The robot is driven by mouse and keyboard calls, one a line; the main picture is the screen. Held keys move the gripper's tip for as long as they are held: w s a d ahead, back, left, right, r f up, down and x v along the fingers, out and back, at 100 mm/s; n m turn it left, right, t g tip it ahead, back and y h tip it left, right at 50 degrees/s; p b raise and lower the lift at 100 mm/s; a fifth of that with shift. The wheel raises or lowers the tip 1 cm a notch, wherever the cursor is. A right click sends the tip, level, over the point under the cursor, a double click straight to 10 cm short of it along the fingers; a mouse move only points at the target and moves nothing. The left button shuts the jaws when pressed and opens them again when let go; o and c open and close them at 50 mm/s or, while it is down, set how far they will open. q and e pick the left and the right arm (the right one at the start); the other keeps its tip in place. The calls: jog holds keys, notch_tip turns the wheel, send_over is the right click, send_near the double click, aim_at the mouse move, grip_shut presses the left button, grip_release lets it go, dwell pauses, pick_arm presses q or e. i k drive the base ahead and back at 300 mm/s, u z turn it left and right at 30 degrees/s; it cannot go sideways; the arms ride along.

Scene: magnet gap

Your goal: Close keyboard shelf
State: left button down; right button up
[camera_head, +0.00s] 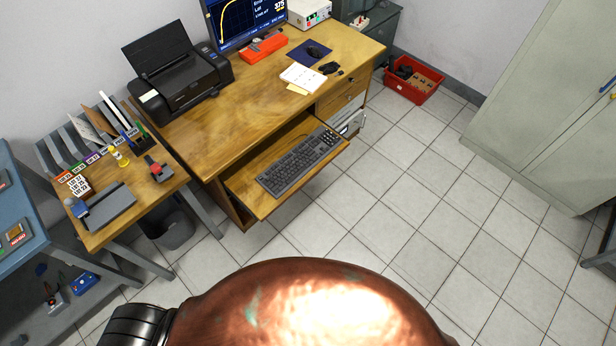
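The keyboard shelf (323,171) is a wooden tray pulled out from under the wooden desk (203,120). A dark grey keyboard (297,161) lies on it, angled along its length. The shelf's front edge sticks out past the desk's front edge over the tiled floor. Neither of my grippers is in view, so whether they are open or shut does not show. A large reddish-brown rounded surface and a black ribbed part at the bottom edge look like parts of my own body, well apart from the shelf.
A printer (177,77), monitor (245,22), notepad (303,78) and mice stand on the desk. Desk drawers (341,101) are right of the shelf. A red crate (413,82) and grey cabinet (550,100) are further right. A small side table (100,232) is left. The tiled floor (400,215) before the desk is clear.

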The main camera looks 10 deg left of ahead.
aim_at(237, 180)
jog(key=u, duration=1.75)
jog(key=k, duration=0.95)
jog(key=z, duration=1.65)
jog(key=i, duration=0.5)
jog(key=z, duration=0.05)
